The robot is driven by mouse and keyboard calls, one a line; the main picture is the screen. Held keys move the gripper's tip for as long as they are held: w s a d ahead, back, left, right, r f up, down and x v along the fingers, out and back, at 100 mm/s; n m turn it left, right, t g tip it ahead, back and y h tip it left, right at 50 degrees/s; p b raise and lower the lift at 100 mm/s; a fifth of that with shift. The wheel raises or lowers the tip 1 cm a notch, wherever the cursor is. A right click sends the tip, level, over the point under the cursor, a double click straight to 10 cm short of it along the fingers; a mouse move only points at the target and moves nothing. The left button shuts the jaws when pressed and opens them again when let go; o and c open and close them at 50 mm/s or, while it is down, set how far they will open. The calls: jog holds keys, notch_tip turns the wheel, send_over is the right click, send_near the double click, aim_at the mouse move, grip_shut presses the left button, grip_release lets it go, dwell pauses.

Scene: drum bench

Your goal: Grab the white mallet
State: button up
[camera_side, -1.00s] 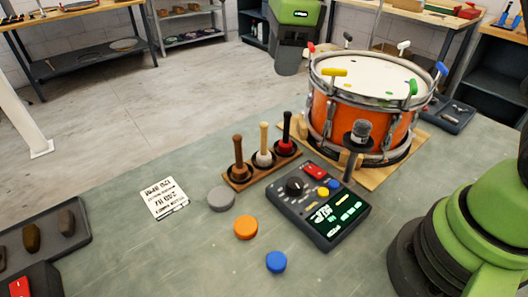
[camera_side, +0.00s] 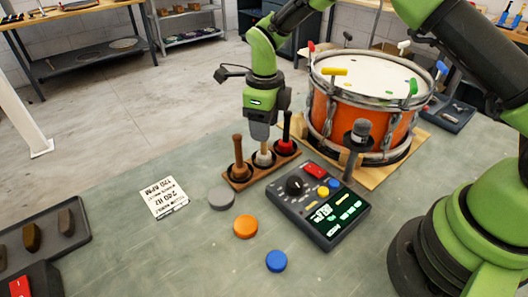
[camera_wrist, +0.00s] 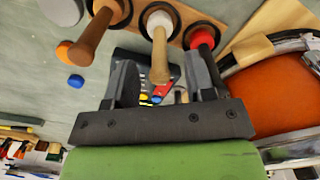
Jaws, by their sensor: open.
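The white mallet (camera_side: 263,158) stands upright in the middle hole of a wooden rack, between a brown mallet (camera_side: 238,160) and a red-headed mallet (camera_side: 285,145). My gripper (camera_side: 262,137) is just above it, pointing down, and hides the upper part of its handle in the side view. In the wrist view, my gripper (camera_wrist: 163,76) is open, with its two dark fingers apart. The pale handle of the white mallet (camera_wrist: 160,58) reaches between them. I cannot tell whether either finger touches it.
The wooden rack (camera_side: 238,184) stands left of an orange drum (camera_side: 323,118) and behind a control box (camera_side: 325,232). The red mallet (camera_wrist: 203,40) is close to the right finger. Grey, orange (camera_side: 245,227) and blue pucks lie in front. The bench left of the rack is mostly clear.

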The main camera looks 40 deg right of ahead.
jog(key=shift+f, duration=0.9)
grip_shut()
jog(key=shift+r, duration=0.15)
